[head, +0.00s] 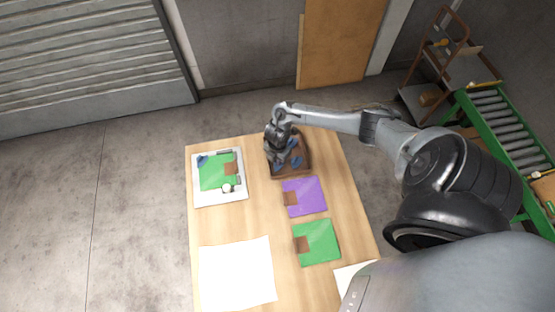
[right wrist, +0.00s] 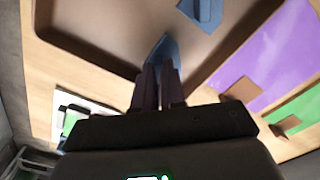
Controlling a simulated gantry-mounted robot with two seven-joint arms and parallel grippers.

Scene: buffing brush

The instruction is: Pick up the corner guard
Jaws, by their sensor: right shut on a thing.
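My right gripper (head: 276,158) is over the brown tray (head: 304,168) at the far side of the table. In the right wrist view my right gripper (right wrist: 158,80) has its fingers close together on a blue corner guard (right wrist: 163,52). The guard's tip sticks out beyond the fingers, and the rest is hidden by them. Another blue corner guard (right wrist: 203,12) lies apart in the tray; blue pieces (head: 295,160) also show in the tray in the head view. My left gripper is not in view.
A white tray (head: 235,198) with a green panel stands on the left of the wooden table (head: 260,223). A purple panel (head: 307,195) and a green panel (head: 321,242), each with a brown patch, lie on the right. A white sheet (head: 237,272) lies at the front left.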

